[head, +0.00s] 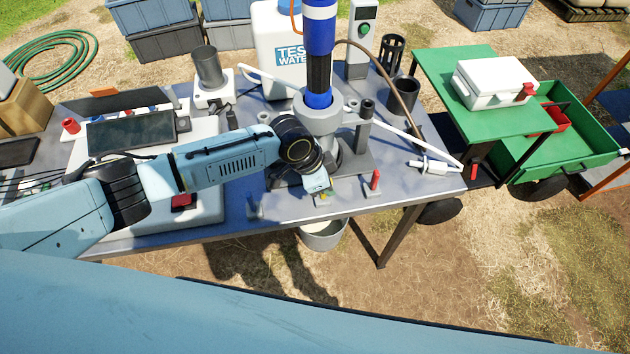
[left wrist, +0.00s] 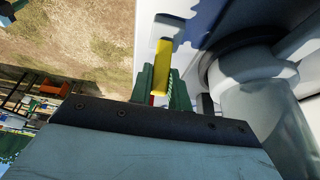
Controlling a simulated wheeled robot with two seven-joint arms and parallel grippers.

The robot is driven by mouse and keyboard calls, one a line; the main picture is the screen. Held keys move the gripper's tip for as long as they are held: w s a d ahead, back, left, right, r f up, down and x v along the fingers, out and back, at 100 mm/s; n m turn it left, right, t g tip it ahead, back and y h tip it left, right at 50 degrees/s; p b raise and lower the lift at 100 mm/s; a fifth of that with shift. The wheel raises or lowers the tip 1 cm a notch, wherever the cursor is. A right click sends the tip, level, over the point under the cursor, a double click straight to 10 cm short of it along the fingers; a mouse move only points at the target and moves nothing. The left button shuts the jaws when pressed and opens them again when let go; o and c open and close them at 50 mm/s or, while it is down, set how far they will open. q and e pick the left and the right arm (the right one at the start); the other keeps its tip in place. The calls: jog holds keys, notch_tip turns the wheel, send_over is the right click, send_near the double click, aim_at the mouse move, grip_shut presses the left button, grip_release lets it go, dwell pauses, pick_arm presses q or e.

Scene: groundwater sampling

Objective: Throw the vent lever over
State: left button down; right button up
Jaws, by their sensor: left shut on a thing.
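The vent lever, a yellow bar, shows in the left wrist view (left wrist: 163,66), seen nearly end on between dark green fingers. My left gripper (left wrist: 164,92) is shut on it. In the head view my left gripper (head: 321,188) reaches down at the table's front edge, in front of the grey stand. Only a small yellow patch (head: 325,194) shows at its fingertips there. The wrist hides most of the lever and its mount. My right gripper is in neither view.
A grey stand (head: 320,122) holds a blue and black column (head: 319,55) just behind the gripper. A red-capped post (head: 375,179) stands close to its right. A grey bucket (head: 324,238) is below the table edge. A white tube fitting (head: 430,165) lies at the right.

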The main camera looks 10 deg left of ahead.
pick_arm(q)
jog(key=shift+a+h, duration=0.25)
jog(key=shift+h, duration=0.25)
jog(key=shift+s+a+t+h+b, duration=0.15)
jog(key=shift+a+t+h+b, duration=0.1)
jog(key=shift+t+h+b, duration=0.3)
jog(key=shift+a+r+h, duration=0.1)
jog(key=shift+a+h, duration=0.05)
jog(key=shift+h, duration=0.1)
jog(key=shift+a+r+h, duration=0.1)
jog(key=shift+h, duration=0.2)
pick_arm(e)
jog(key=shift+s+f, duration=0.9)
pick_arm(q)
jog(key=c, duration=1.3)
grip_release()
jog(key=shift+s, duration=0.15)
jog(key=v, duration=1.3)
jog(key=shift+s, duration=0.1)
